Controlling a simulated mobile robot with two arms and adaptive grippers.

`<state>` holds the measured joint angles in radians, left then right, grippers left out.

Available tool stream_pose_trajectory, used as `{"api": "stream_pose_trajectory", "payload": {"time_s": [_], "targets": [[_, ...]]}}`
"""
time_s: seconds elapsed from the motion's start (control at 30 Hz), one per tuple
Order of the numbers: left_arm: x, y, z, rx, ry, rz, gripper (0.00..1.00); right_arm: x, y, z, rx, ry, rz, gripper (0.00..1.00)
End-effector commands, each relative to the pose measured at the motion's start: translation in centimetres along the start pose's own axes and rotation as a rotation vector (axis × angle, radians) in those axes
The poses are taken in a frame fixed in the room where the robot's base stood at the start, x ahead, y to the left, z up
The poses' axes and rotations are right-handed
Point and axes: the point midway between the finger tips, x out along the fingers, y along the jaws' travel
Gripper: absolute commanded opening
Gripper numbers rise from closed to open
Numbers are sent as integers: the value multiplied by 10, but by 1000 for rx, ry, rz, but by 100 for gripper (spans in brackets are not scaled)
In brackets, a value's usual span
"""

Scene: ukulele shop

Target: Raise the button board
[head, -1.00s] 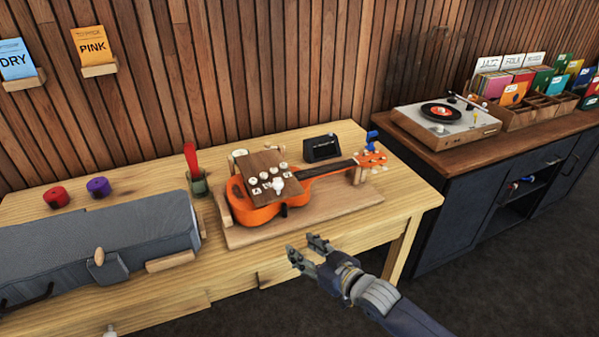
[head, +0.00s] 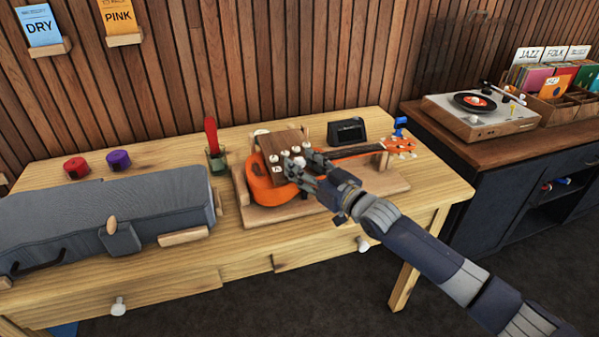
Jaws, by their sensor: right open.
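The button board (head: 285,143) is a brown wooden panel with several white round buttons. It sits over the body of the orange ukulele (head: 262,184), which lies on a wooden cradle board (head: 390,188) on the workbench. My right gripper (head: 296,167) is open at the board's front right edge, over the ukulele body. Its fingers hide part of the board and the ukulele. Whether they touch the board I cannot tell. My left gripper is not in view.
A grey case (head: 120,215) lies on the left of the bench (head: 240,257). A green cup with a red-handled tool (head: 213,145) stands left of the ukulele. A small black device (head: 347,131) stands behind its neck. A record player (head: 480,115) is at right.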

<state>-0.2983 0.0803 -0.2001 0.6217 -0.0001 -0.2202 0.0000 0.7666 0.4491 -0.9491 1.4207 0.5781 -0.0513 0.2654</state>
Motion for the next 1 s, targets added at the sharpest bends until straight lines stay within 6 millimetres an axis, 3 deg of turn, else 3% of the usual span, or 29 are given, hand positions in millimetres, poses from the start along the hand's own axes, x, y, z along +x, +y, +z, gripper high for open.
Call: {"api": "stream_pose_trajectory", "payload": {"time_s": [0.2, 0.47, 0.5, 0.7, 1.0], "targets": [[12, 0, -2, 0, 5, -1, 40, 15, 0, 1, -1, -2, 0, 45], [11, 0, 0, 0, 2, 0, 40, 16, 0, 0, 0, -2, 0, 45], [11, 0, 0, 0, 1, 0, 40, 16, 0, 0, 0, -2, 0, 43], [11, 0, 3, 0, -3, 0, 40, 16, 0, 0, 0, -2, 0, 0], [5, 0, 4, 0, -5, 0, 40, 14, -1, -3, 2, -10, 1, 0]]}}
